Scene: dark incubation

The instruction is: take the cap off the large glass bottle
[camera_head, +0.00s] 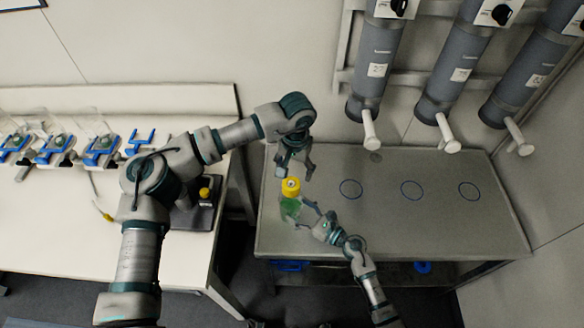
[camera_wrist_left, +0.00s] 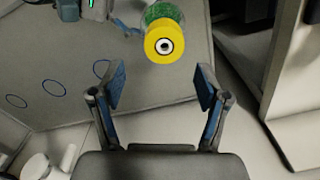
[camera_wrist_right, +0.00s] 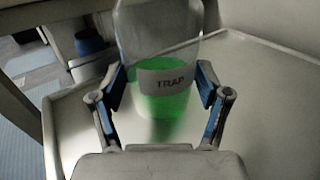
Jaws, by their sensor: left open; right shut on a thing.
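The large glass bottle (camera_head: 290,208) holds green liquid and stands upright at the left end of the grey bench. Its label reads TRAP in the right wrist view (camera_wrist_right: 165,95). A yellow cap (camera_head: 291,187) with a dark ring and centre mark sits on its top; it also shows in the left wrist view (camera_wrist_left: 165,45). My right gripper (camera_head: 308,212) is shut on the bottle's body, with blue pads on both sides of it. My left gripper (camera_head: 294,172) is open and empty above the cap. In the left wrist view the cap lies beyond the fingertips, apart from them.
Three blue circles (camera_head: 411,190) mark the bare grey bench (camera_head: 385,235). Grey columns (camera_head: 445,75) with white spouts hang above its back. A white table (camera_head: 60,230) at left holds blue-framed devices (camera_head: 103,148) and a dark device with a yellow knob (camera_head: 204,194).

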